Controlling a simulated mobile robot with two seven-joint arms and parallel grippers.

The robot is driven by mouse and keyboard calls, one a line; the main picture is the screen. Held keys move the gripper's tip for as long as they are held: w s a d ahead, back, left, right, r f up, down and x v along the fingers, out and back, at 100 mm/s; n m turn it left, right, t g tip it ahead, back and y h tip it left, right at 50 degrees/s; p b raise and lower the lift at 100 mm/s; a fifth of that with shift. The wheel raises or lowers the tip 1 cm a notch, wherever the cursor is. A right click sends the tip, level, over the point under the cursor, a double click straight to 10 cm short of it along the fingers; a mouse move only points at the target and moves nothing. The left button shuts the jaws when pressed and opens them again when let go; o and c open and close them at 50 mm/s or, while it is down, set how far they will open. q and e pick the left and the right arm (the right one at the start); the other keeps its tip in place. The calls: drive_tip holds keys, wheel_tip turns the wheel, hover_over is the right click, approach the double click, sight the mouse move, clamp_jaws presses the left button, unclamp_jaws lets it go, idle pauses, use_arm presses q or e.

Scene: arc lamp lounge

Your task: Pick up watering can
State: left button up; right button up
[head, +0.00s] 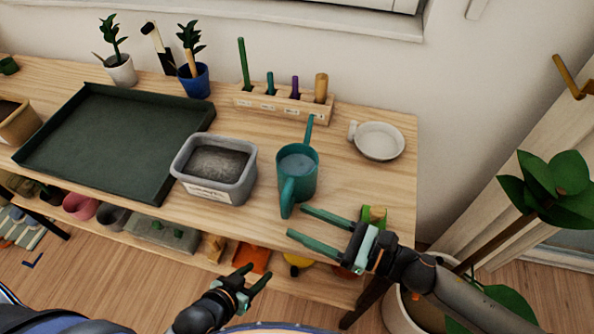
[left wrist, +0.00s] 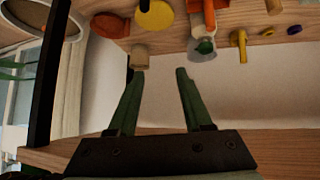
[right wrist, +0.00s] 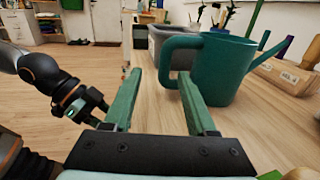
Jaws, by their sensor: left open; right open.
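The teal watering can (head: 304,171) stands upright on the wooden bench top, its handle toward me and its spout pointing to the back. My right gripper (head: 296,221) is open and empty, just in front and to the right of the handle. In the right wrist view, the watering can (right wrist: 222,72) is ahead, its handle (right wrist: 172,62) beyond and between the open fingers (right wrist: 163,75), not clasped. My left gripper (head: 258,277) is open and empty, low in front of the bench; the left wrist view shows its spread fingers (left wrist: 158,75).
A grey soil bin (head: 215,170) stands just left of the can. A white dish (head: 378,141) lies to its right, and a wooden tool rack (head: 285,104) stands behind. A large dark green tray (head: 115,140) fills the left. Several items sit on the lower shelf.

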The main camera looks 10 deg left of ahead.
sight(285, 209)
drive_tip(key=x, duration=0.3)
drive_tip(key=p+x, duration=0.1)
drive_tip(key=x, duration=0.1)
drive_tip(key=shift+w+r, duration=0.25)
drive_tip(key=shift+w, duration=0.1)
clamp_jaws()
idle(0.9)
drive_tip(key=shift+r, duration=0.1)
